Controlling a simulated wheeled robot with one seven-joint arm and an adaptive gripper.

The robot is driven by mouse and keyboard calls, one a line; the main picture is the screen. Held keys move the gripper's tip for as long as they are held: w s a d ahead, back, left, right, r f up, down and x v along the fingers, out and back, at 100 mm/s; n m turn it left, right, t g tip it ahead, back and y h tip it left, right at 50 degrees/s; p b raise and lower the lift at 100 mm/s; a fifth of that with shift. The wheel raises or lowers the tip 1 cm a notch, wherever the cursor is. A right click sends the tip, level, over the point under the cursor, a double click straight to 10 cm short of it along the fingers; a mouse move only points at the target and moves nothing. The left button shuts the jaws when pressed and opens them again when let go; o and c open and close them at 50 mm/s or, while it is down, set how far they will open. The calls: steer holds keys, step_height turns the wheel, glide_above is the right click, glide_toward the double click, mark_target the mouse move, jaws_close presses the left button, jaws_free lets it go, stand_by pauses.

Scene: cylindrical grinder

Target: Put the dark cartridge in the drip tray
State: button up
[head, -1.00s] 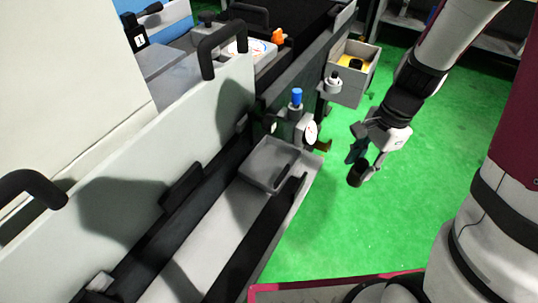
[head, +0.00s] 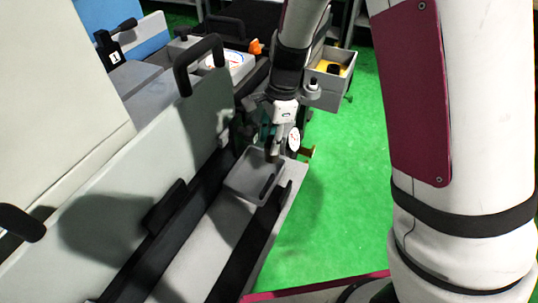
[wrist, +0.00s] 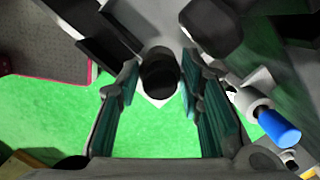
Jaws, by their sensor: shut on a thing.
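The dark cartridge (wrist: 160,75) is a black cylinder between the teal-padded fingers of my gripper (wrist: 160,85) in the wrist view. My gripper (head: 268,142) is shut on it. In the head view the cartridge (head: 272,153) shows small and dark below the fingers. The drip tray (head: 236,186) is a shallow grey open tray on the machine's bed. The gripper and cartridge appear at the tray's far edge in the head view. I cannot tell their height above it.
A dial gauge (head: 294,138) stands close beside my gripper. A blue-capped fitting (wrist: 278,128) is right of the fingers in the wrist view. A grey box (head: 332,84) with a yellow inside is behind. A tall guard panel (head: 165,130) with black handles stands left. Green floor is open right.

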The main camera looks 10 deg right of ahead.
mark_target(269, 156)
step_height(269, 156, down, 4)
steer(key=shift+f+b, duration=0.1)
steer(key=shift+b, duration=0.2)
step_height(269, 156, down, 2)
steer(key=shift+f, duration=0.2)
steer(key=shift+w+a+f, duration=0.2)
steer(key=shift+a, duration=0.15)
steer(key=shift+f, duration=0.1)
steer(key=o, duration=1.3)
steer(key=shift+c, duration=0.2)
steer(key=r, duration=0.4)
steer(key=d+r, duration=0.1)
steer(key=r, duration=0.3)
steer(key=r+p, duration=0.1)
steer(key=r, duration=0.3)
steer(key=shift+w+d+r, duration=0.15)
steer(key=shift+d, duration=0.25)
